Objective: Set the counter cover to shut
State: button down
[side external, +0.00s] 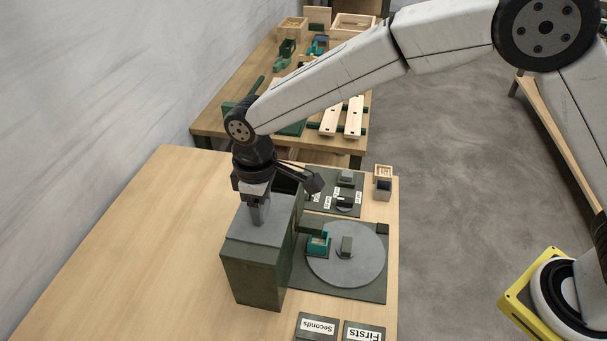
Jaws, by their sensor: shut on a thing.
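A dark green box (250,280) with a flat grey top (241,229) stands on the near wooden table. The grey top looks like the counter cover, though no label shows on it. My gripper (260,212) points straight down at this top and is shut on a small grey upright piece there, which looks like the cover's handle. The fingers hide most of that piece. A dark upright panel shows just behind the gripper; whether it belongs to the cover I cannot tell.
Right of the box is a grey turntable (365,265) with a teal block (318,244) and a dark block (346,246). A labelled control panel (323,201) and two small bins lie behind. "Seconds" (317,326) and "Firsts" (364,333) signs are in front. The table's left is clear.

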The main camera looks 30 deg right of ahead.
jog(key=w+d, duration=0.5)
jog(key=w, duration=0.1)
jog(key=shift+d+r, duration=0.1)
jog(key=shift+d, duration=0.3)
jog(key=shift+c, duration=0.7)
grip_release()
jog(key=shift+s+r, duration=0.1)
jog(key=shift+r, duration=3.8)
